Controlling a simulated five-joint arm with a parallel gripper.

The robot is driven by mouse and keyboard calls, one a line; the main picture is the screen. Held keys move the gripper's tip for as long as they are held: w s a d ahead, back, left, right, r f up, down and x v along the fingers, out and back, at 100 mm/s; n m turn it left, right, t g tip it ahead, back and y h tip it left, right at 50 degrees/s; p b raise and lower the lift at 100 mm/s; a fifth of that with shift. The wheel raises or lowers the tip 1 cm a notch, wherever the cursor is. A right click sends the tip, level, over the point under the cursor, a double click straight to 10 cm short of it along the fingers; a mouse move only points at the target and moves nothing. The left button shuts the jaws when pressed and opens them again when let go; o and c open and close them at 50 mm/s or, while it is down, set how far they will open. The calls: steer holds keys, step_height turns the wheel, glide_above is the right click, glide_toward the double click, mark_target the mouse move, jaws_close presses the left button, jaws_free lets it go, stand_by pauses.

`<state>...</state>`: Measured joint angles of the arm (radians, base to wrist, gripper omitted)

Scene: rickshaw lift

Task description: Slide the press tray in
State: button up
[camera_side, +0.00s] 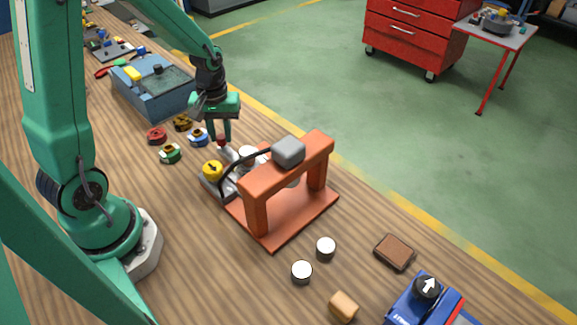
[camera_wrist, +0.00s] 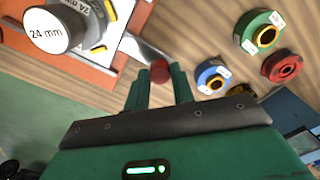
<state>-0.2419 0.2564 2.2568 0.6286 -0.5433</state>
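The orange press (camera_side: 257,212) stands on its orange base at the middle of the side view, with a grey block on top. A grey metal tray (camera_side: 216,190) sticks out from its far left side. The tray's grey handle (camera_wrist: 140,49) ends in a red knob (camera_side: 222,141). My gripper (camera_side: 221,137) points down at this knob. In the wrist view the red knob (camera_wrist: 160,71) lies between my two green fingertips. The fingers stand apart on either side, and I cannot tell whether they press on it. A white-topped cylinder marked "24 mm" (camera_wrist: 55,28) stands near the tray.
A yellow knob with an arrow (camera_side: 213,170) and a black cable sit close to the tray. Several coloured rings (camera_side: 170,153) lie left of my gripper. A blue box (camera_side: 150,95) stands behind. Two white-topped cylinders (camera_side: 326,249) and a brown block (camera_side: 394,252) lie in front.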

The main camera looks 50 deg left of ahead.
mark_target(234, 156)
jaws_close()
steer(key=shift+d, duration=2.35)
steer(key=o, duration=0.9)
jaws_free()
steer(key=shift+r, duration=0.1)
step_height(234, 156, up, 8)
steer(key=shift+f, duration=0.2)
